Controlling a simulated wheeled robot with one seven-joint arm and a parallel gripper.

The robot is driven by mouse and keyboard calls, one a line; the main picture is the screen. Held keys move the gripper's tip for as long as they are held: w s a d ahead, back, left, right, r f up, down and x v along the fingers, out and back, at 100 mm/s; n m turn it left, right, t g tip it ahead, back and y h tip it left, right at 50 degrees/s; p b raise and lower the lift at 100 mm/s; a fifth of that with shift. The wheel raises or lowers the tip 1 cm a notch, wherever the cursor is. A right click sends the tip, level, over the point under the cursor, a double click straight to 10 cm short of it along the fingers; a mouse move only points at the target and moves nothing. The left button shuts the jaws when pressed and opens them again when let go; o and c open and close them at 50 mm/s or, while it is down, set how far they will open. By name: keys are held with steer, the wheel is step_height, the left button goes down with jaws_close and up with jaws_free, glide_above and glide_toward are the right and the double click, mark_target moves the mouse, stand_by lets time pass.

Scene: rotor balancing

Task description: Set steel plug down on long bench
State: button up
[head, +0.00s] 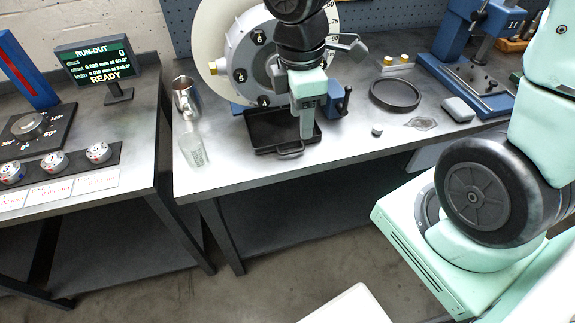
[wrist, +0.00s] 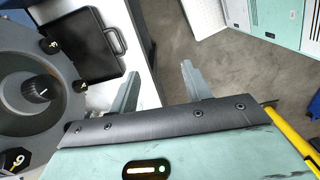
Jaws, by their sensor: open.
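A small grey cylinder, which looks like the steel plug (head: 377,130), stands on the long bench (head: 345,149) in the head view, right of my gripper and near the front edge. My gripper (head: 307,128) hangs in front of the rotor, over the right side of the black tray, with its fingers pointing down. In the wrist view my gripper (wrist: 160,80) has its two fingers wide apart, with nothing between them. The plug cannot be made out in the wrist view.
The rotor (head: 232,62) stands behind the black tray (head: 258,128). A steel cup (head: 184,95) and a clear bottle (head: 193,150) stand at the left end. A black ring (head: 396,94) and a grey block (head: 458,109) lie right of the plug. Bare bench surrounds the plug.

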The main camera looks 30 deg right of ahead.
steer(key=s+a+r+m+y, duration=0.1)
steer(key=s+a+r+m, duration=0.2)
steer(key=s+a+m, duration=0.4)
steer(key=s+a, duration=0.2)
steer(key=s, duration=0.3)
steer(key=shift+a, duration=0.3)
steer(key=shift+w, duration=0.1)
stand_by(0.3)
